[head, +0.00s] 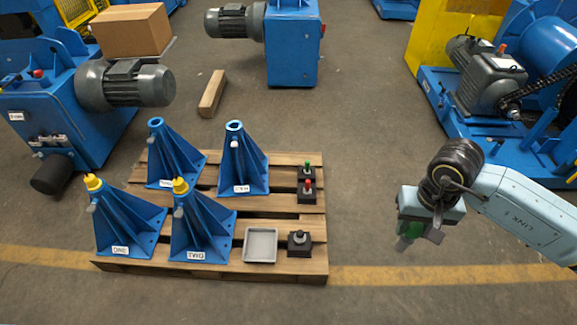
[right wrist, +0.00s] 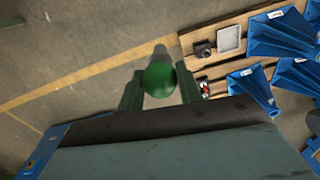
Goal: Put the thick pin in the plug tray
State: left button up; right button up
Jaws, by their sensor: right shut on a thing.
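My right gripper (head: 407,236) is shut on a green-headed pin with a broad grey shank, which looks like the thick pin. In the right wrist view the pin's green head (right wrist: 159,78) sits between the two fingers, with the shank beyond it. The gripper hangs over bare floor, right of the pallet and apart from it. The plug tray, taken to be the shallow grey square tray (head: 261,245), lies on the pallet's front right part and looks empty. It also shows in the right wrist view (right wrist: 230,40). My left gripper is out of view.
A black block with a grey round top (head: 299,242) stands just right of the tray. Behind it are black blocks with a red knob (head: 307,189) and a green knob (head: 307,168). Several blue stands (head: 203,222) fill the left of the wooden pallet (head: 190,265).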

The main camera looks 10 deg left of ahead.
aim_at(267, 252)
jog(key=u, duration=1.3)
jog(key=i, duration=1)
